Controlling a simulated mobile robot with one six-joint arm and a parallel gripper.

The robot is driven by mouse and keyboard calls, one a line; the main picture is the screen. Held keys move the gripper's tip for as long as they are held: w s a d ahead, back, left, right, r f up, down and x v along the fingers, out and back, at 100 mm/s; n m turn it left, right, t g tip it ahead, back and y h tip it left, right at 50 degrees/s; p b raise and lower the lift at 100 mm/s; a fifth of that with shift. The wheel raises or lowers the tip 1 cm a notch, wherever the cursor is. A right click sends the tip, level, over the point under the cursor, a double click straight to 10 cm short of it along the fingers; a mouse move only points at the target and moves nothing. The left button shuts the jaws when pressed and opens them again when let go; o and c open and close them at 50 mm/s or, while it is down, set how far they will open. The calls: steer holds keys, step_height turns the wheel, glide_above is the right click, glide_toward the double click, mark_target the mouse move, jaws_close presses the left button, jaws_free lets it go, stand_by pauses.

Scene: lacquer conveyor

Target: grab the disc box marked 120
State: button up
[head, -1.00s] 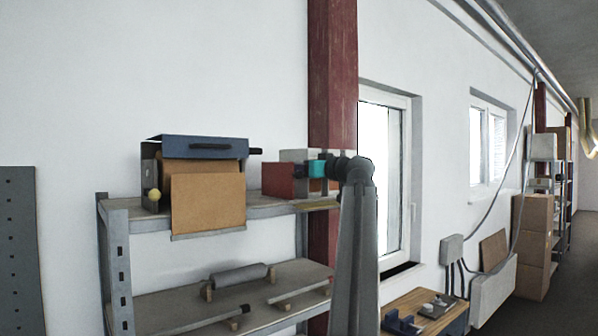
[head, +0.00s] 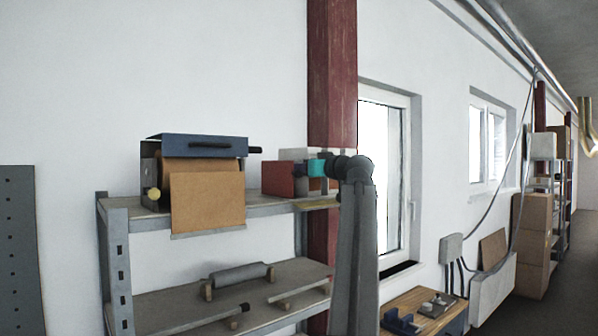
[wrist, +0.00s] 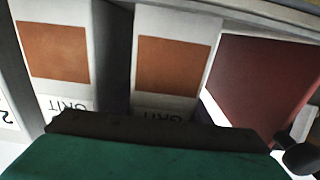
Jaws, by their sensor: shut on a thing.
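My gripper (head: 317,168), with a teal part, is at the right end of the upper shelf, beside the red box (head: 278,180). In the wrist view my gripper (wrist: 158,133) is shut, its dark edge across the lower part of a pale disc box (wrist: 206,32) with an orange patch. This seems to be the box in its grip, but the contact is hidden. Its upside-down GRIT print is partly covered and its number is hidden. A similar disc box (wrist: 66,12) stands apart to the left. At the far left edge part of another printed label shows.
The red box (wrist: 262,80) is close on the right in the wrist view. A blue-topped machine with a brown sheet (head: 208,200) stands left on the upper shelf (head: 262,208). A red column (head: 332,70) rises behind. The lower shelf (head: 180,297) holds rollers.

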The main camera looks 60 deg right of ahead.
mark_target(299, 156)
steer(key=shift+r, duration=0.15)
steer(key=shift+r+b, duration=1.3)
steer(key=shift+r, duration=0.35)
steer(key=b+v, duration=0.1)
steer(key=v, duration=0.3)
steer(key=a+b+v, duration=0.1)
steer(key=b+v, duration=0.1)
steer(key=v, duration=0.3)
steer(key=a+r+b+v, duration=0.1)
steer(key=b+v, duration=0.1)
steer(key=v, duration=0.2)
steer(key=shift+w+a+r, duration=0.1)
steer(key=shift+w+a, duration=0.05)
steer(key=shift+w, duration=0.05)
steer(key=shift+a+r+p+v, duration=0.1)
steer(key=shift+p+v, duration=0.45)
steer(key=shift+v, duration=0.05)
steer(key=shift+a+r+p+v, duration=0.1)
steer(key=shift+p+v, duration=0.4)
steer(key=shift+v, duration=0.15)
